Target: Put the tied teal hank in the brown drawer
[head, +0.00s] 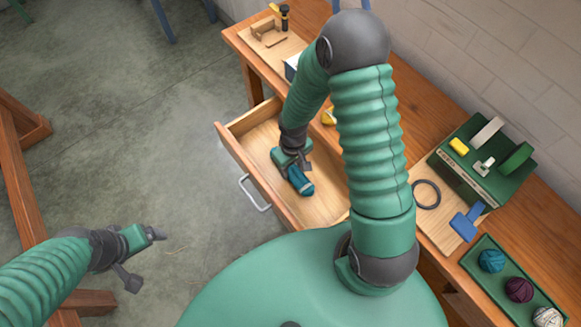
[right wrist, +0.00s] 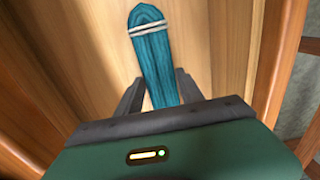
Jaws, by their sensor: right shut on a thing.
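The tied teal hank (head: 301,182) is in the open wooden drawer (head: 238,165). In the right wrist view the hank (right wrist: 152,45) points away from me, with a pale tie near its far end. My right gripper (head: 294,165) is inside the drawer's outline and shut on the hank's near part; that gripper (right wrist: 158,92) has a finger on each side. Pale drawer wood shows behind the hank; I cannot tell whether it touches the bottom. My left gripper (head: 142,258) is open and empty over the floor at the left, its fingers wide apart.
On the bench (head: 420,110) stand a green device (head: 482,160), a blue brush-like tool (head: 466,222), a black ring (head: 426,194) and a green tray (head: 484,265) of yarn balls. The drawer's metal handle (head: 254,194) faces the floor. Wooden beams (head: 22,165) stand at the left.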

